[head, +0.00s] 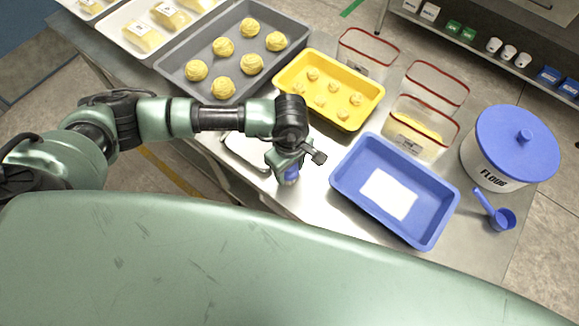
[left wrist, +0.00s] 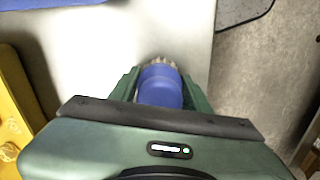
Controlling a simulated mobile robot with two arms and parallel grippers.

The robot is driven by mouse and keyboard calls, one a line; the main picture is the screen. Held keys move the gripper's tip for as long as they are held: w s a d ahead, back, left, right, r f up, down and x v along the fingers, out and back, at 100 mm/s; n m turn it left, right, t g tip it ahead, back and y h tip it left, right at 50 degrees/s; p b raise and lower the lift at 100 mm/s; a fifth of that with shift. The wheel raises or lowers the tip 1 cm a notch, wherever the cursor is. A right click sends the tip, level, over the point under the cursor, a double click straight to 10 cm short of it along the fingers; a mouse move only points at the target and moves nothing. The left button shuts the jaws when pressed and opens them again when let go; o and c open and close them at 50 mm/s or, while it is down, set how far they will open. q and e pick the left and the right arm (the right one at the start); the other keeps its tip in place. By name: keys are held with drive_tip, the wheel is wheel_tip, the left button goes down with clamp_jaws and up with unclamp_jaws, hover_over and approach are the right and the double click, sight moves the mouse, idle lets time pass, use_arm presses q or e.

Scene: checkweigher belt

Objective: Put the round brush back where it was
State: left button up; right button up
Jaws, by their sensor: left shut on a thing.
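The round brush (left wrist: 161,86) has a blue body and pale bristles at its far end in the left wrist view. My left gripper (head: 289,168) is shut on it, with one green finger on each side. In the head view only a small blue part of the brush (head: 291,178) shows below the gripper, over the steel table (head: 308,205) near its front edge. I cannot tell whether the bristles touch the surface. My right gripper is not in view.
A pale shallow tray (head: 238,152) lies partly under my left arm. A blue tray (head: 428,230) with a white sheet stands right of the gripper. A yellow tray (head: 345,121), a grey dough tray (head: 176,69), red-rimmed clear boxes (head: 437,88), a flour tub (head: 490,165) and a blue scoop (head: 502,218) stand around.

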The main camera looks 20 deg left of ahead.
use_arm(q)
drive_tip(key=shift+f, duration=0.2)
drive_tip(key=shift+f+b, duration=0.2)
drive_tip(key=shift+b, duration=0.1)
drive_tip(key=o, duration=1.2)
drive_tip(key=shift+r, duration=0.1)
drive_tip(key=shift+r+p, duration=0.2)
drive_tip(key=shift+p, duration=0.15)
drive_tip(key=shift+r+b, duration=0.35)
wheel_tip(320, 180, up, 10)
drive_tip(key=b, duration=0.3)
drive_tip(key=shift+r+b, duration=0.25)
drive_tip(key=shift+b, duration=0.05)
drive_tip(key=shift+r, duration=0.35)
